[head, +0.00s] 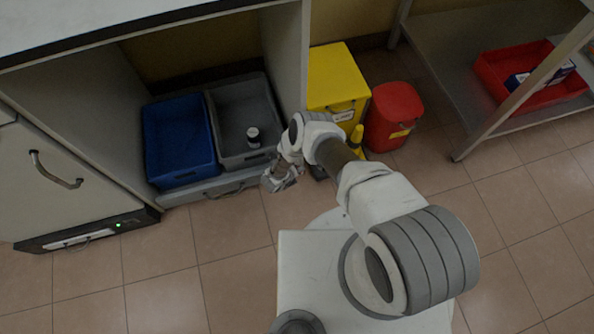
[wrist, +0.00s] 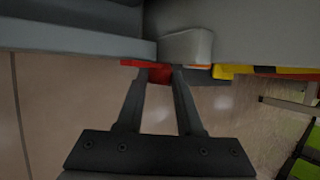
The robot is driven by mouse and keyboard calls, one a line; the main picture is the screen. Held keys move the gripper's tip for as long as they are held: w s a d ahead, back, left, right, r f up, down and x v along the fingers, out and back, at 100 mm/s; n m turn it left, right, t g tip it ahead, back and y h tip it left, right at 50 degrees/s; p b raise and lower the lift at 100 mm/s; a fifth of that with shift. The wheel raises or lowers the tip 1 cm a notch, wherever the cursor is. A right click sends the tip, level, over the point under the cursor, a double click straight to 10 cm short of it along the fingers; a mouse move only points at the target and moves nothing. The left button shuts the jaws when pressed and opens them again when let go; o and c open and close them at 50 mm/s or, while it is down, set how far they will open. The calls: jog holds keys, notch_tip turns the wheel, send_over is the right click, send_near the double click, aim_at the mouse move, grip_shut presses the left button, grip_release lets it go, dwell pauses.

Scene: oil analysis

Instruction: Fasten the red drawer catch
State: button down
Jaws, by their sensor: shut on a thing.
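The red drawer catch (wrist: 158,74) shows in the wrist view as a small red piece under the front edge of the grey drawer (wrist: 85,40). My gripper (wrist: 161,72) has its two fingers on either side of it and is shut on it. Part of the catch is hidden behind the fingertips. In the head view my gripper (head: 280,180) is at the right end of the low pulled-out drawer (head: 205,188). There the gripper hides the catch, and I cannot tell whether it is fastened.
On the drawer are a blue crate (head: 180,178) and a grey crate (head: 236,106) with a small dark jar (head: 253,134). Floor in front is clear.

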jog(key=shift+w, duration=0.15)
jog(key=c, duration=0.5)
grip_release()
jog(key=shift+c, duration=0.2)
jog(key=p+v, duration=0.8)
jog(key=v, duration=0.9)
jog(key=shift+r, duration=0.2)
jog(key=shift+a, duration=0.1)
